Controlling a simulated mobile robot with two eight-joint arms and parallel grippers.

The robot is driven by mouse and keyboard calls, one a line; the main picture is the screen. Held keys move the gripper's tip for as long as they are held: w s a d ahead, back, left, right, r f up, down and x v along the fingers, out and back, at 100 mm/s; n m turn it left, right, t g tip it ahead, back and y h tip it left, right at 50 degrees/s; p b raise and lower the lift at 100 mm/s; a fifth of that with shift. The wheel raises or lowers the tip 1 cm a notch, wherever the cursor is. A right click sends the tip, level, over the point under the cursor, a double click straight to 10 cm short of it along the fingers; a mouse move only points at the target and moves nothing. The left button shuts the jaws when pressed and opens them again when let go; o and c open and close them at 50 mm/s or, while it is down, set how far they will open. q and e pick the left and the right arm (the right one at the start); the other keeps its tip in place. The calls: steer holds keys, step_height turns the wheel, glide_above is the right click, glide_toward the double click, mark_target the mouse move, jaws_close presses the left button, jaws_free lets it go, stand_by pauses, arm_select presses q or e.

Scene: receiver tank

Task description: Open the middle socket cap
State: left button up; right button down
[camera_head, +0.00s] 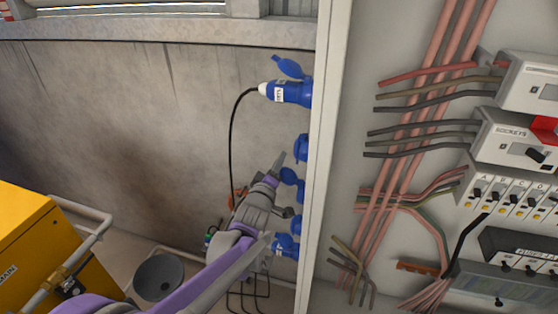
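Blue sockets stand in a column on the left side of the grey electrical cabinet. The top socket (304,93) has its cap (289,68) swung up and a blue-and-white plug (280,92) in it. Below it is a blue socket cap (301,148) close to the cabinet side. More blue socket parts (290,176) and a lowest blue socket (285,246) are below, partly behind my arm. I cannot tell for sure which is the middle socket. My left gripper (277,165) points up beside the column, apparently empty; its finger gap is unclear. My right gripper is out of view.
A black cable (232,130) hangs from the plug near my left gripper. The open cabinet (345,130) holds wires and breakers (500,195) at right. A yellow machine (35,250) with grey pipes stands at lower left. The concrete wall (130,110) is bare.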

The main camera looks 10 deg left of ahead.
arm_select(q)
steer(key=shift+w, duration=0.45)
jaws_close()
stand_by(1.2)
